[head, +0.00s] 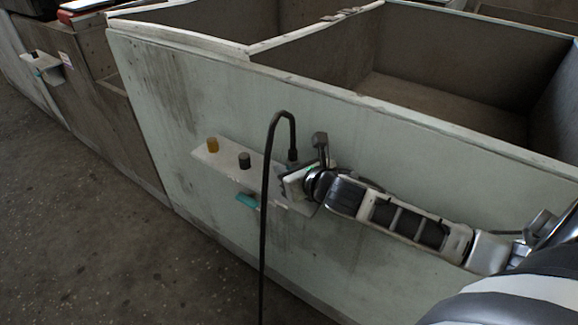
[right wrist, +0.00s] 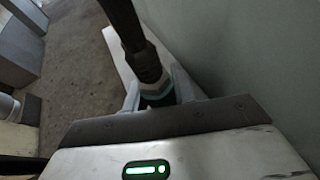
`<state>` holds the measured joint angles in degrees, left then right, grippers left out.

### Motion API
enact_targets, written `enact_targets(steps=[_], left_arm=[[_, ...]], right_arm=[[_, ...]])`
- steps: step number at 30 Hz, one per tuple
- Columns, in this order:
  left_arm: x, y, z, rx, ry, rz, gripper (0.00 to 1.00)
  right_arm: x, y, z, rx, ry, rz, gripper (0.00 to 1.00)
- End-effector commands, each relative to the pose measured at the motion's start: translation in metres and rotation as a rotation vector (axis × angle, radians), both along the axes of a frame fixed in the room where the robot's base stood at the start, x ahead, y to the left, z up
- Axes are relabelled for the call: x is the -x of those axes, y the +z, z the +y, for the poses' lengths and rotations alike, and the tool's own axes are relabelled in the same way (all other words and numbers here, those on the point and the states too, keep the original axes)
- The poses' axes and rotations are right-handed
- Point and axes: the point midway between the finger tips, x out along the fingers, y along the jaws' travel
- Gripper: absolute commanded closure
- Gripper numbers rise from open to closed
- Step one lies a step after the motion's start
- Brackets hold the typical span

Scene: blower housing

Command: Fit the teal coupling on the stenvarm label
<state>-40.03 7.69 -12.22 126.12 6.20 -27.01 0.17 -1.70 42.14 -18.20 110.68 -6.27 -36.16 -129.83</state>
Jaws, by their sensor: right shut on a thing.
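A black hose (head: 266,190) arches up and bends down to a dark end fitting (head: 292,155) at my right gripper (head: 290,182). In the right wrist view the hose ends in a coupling with a teal band (right wrist: 155,88). My right gripper (right wrist: 155,100) is shut on that coupling. A pale shelf (head: 225,168) on the wall bears a yellow cap (head: 213,145) and a dark cap (head: 244,160). A teal tag (head: 247,201) is at its front edge; its writing is too small to read. The gripper is at the shelf's right end and hides what lies beneath the coupling. My left gripper is out of view.
The shelf juts from a pale green wall (head: 180,90) of a large open-topped housing. Another small shelf (head: 42,66) is on the wall at far left. The grey floor (head: 80,240) at left is clear.

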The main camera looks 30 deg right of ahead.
Motion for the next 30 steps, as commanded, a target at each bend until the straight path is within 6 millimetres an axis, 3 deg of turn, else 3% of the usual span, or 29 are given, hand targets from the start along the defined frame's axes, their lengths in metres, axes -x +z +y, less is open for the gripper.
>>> enact_targets(steps=[17,18,21,30], left_arm=[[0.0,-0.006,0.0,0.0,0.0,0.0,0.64],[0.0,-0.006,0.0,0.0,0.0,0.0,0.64],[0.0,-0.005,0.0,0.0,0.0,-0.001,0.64],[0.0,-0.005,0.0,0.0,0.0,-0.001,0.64]], right_arm=[[0.0,-0.014,0.0,0.0,0.001,-0.002,1.0],[0.0,-0.014,0.0,0.0,0.001,-0.003,0.71],[0.0,-0.013,0.0,0.0,0.0,-0.002,0.48],[0.0,-0.015,0.0,0.0,0.0,0.001,0.48]])
